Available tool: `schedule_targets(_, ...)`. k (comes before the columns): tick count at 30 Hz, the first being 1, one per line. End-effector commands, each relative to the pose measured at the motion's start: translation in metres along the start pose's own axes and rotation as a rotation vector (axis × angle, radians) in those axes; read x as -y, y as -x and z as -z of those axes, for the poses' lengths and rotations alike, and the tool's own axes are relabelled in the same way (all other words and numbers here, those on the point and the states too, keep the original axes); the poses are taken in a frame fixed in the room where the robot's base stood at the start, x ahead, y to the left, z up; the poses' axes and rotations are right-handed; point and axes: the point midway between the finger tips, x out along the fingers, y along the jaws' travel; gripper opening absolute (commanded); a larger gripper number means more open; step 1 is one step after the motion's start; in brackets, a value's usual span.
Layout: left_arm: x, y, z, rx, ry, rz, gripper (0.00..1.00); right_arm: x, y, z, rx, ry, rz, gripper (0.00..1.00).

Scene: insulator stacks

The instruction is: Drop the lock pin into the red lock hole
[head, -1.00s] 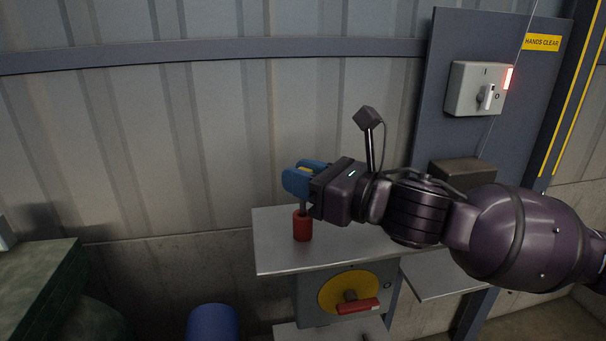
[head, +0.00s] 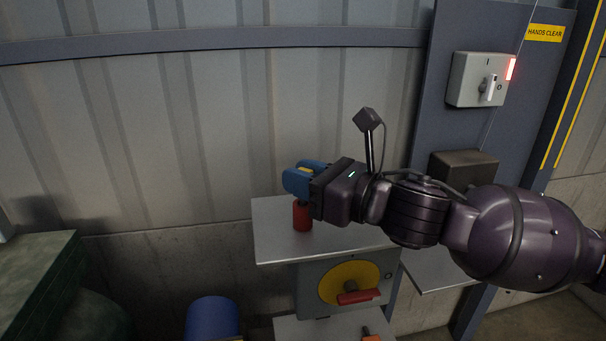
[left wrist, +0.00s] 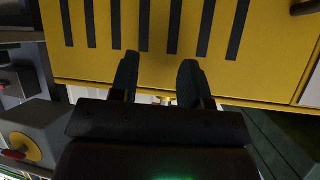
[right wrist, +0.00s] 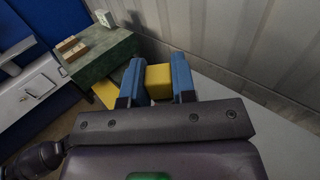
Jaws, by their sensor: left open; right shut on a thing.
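The red lock hole is the red cylinder (head: 302,217) standing on the grey metal shelf (head: 275,250) in the head view. My right gripper (head: 298,180) has blue fingers and is directly above the cylinder. It is shut on the yellow-topped lock pin (head: 306,170); the pin's yellow block (right wrist: 159,82) shows between the fingers in the right wrist view. A thin dark shank seems to run down to the red cylinder; how far it is inside, I cannot tell. My left gripper (left wrist: 158,80) is open and empty in front of a yellow panel with dark slots (left wrist: 150,30).
Below the shelf is a yellow disc (head: 335,285) with a red handle (head: 358,297). A grey switch box (head: 475,80) with a lit red lamp is on the panel at right. A blue drum (head: 212,318) and a green bench (head: 35,275) are at left.

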Motion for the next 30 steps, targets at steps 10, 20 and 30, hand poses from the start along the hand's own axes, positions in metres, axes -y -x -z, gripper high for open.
schedule_targets(10,0.000,-0.002,-0.005,0.004,0.000,0.000,0.43,0.000,0.000,0.008,0.000,-0.001,-0.001,0.01)
schedule_targets(20,-0.001,-0.001,-0.012,0.012,0.001,0.001,0.43,0.000,0.000,0.014,0.000,-0.001,0.000,0.01)
schedule_targets(30,-0.001,-0.003,-0.016,0.014,0.001,0.001,0.43,0.000,0.000,0.021,0.000,-0.001,-0.001,0.01)
